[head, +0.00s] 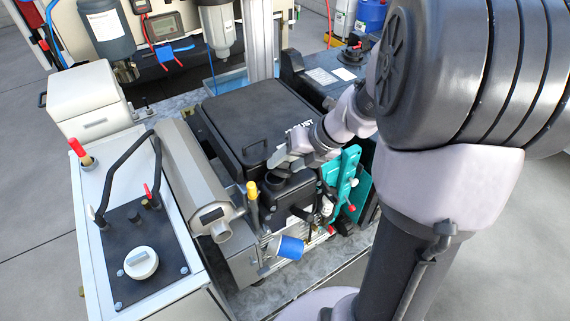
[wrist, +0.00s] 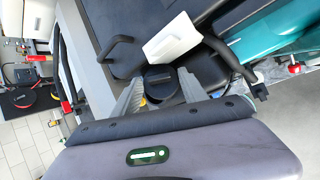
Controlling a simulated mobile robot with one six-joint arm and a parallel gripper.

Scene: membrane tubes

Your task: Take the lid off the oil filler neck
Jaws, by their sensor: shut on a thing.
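My gripper (head: 281,162) is above the front of the black-topped machine in the head view. In the wrist view my gripper (wrist: 160,88) has its two grey ribbed fingers on either side of a round black lid (wrist: 160,78), and is shut on it. The dark filler neck (head: 289,187) is just below the gripper in the head view. The lid is mostly hidden by the gripper there. I cannot tell whether the lid is seated on the neck or just above it.
A yellow-topped stick (head: 252,191) and a blue cylinder (head: 290,247) are close in front. A teal bracket (head: 345,180) stands to the right. A grey cylindrical housing (head: 195,170) and a white unit with a white cap (head: 141,262) are left.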

